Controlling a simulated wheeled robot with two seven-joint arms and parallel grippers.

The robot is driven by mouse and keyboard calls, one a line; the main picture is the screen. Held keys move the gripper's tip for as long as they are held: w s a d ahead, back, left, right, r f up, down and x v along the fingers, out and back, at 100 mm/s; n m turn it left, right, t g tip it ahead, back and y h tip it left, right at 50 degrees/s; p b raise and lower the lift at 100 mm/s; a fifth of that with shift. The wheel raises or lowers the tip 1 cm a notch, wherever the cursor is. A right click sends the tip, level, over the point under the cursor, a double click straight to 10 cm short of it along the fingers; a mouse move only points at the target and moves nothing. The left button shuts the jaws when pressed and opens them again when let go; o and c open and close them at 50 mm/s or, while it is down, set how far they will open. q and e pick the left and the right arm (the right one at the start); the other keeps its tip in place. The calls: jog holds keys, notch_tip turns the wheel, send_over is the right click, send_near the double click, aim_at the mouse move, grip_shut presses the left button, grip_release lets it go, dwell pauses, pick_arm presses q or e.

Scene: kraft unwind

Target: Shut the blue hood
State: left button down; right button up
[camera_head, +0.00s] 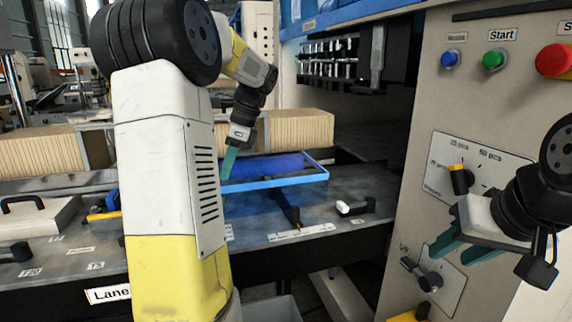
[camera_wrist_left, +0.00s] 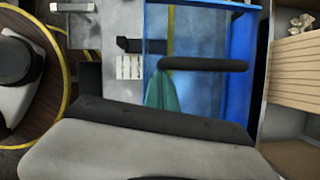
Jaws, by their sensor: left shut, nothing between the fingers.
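The blue hood (camera_head: 275,184) is a see-through blue cover with a bright blue frame, on the grey bench at the middle of the head view. In the left wrist view its clear panel (camera_wrist_left: 200,100) and blue side show, with a dark bar (camera_wrist_left: 205,65) across it. How far it is open I cannot tell. My left gripper (camera_head: 229,163) points down at the hood's left end, its green fingers shut and empty. The fingers (camera_wrist_left: 162,90) show just below the bar; contact is unclear. My right gripper (camera_head: 462,248) is open and empty before the control panel.
The control panel (camera_head: 450,110) at the right carries a blue, a green and a red button and knobs. Stacked kraft packs (camera_head: 300,130) stand behind the hood. A small white-tipped lever (camera_head: 352,207) sits right of the hood. My left arm hides part of the bench.

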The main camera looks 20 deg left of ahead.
pick_arm(q)
jog(key=s+a, duration=0.8)
jog(key=a, duration=0.3)
jog(key=s+a, duration=0.7)
jog(key=a, duration=0.5)
jog(key=shift+s+a, duration=0.25)
jog(key=shift+s, duration=0.15)
jog(key=shift+s+a+r, duration=0.1)
jog(key=w+d+r, duration=0.3)
jog(key=d+r, duration=0.4)
jog(key=r, duration=0.2)
jog(key=shift+w+d, duration=0.25)
jog(key=shift+d, duration=0.15)
jog(key=shift+d, duration=0.1)
